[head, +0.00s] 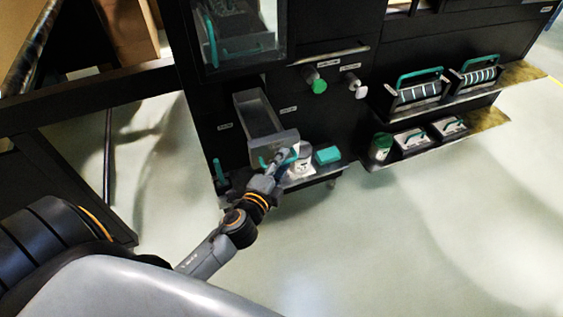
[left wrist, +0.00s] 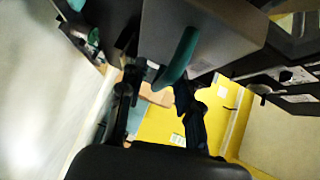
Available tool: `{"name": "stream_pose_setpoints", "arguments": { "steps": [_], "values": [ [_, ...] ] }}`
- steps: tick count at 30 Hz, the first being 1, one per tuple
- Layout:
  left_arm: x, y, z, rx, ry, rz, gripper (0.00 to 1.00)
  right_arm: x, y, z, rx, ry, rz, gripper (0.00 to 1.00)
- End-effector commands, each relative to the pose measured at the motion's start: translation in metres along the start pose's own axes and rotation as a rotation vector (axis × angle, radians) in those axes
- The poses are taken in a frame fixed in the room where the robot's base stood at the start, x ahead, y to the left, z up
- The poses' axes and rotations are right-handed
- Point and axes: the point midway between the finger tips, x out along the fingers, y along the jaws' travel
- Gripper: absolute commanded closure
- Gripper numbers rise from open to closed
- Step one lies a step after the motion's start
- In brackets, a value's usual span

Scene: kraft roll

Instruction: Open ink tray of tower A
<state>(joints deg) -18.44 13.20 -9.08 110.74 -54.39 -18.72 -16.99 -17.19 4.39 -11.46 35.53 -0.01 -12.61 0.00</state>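The ink tray (head: 254,112) is a grey open-topped drawer that stands pulled out from the black tower front. Its grey front panel (head: 274,144) carries a teal handle (head: 293,153). In the left wrist view the teal handle (left wrist: 178,58) curves down from the grey panel (left wrist: 222,28). My left gripper (head: 279,159) is at the handle, just below the tray front. In the left wrist view its two dark fingers (left wrist: 157,92) are spread, with the handle's lower end between them. Contact cannot be told. My right gripper is not in view.
Below the tray a low shelf holds a white-lidded jar (head: 301,162) and a teal block (head: 327,155). A green knob (head: 318,86) and a white knob (head: 356,86) stick out to the right. Racks with teal handles (head: 419,76) stand further right. The front floor is clear.

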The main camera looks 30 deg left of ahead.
Motion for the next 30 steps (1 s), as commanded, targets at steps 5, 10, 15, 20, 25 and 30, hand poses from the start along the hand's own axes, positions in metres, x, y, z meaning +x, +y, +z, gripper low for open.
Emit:
{"name": "stream_pose_setpoints", "arguments": {
  "steps": [5,10,15,20,25,30],
  "values": [
    [-0.006,0.0,0.0,-0.001,0.0,0.0,0.66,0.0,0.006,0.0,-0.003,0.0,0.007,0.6],
    [-0.034,0.001,0.0,-0.004,-0.001,0.003,0.66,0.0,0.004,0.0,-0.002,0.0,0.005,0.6],
    [-0.071,0.002,0.0,-0.004,-0.004,0.004,0.66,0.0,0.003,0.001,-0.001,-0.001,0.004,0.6],
    [-0.1,0.001,0.001,-0.002,-0.005,0.004,0.66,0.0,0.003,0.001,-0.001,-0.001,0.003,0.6],
    [-0.116,0.001,0.0,-0.002,-0.002,0.001,0.66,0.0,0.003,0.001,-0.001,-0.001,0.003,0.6],
    [-0.12,0.0,0.0,0.0,-0.001,0.0,0.66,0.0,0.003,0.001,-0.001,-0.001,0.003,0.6]
  ]
}}
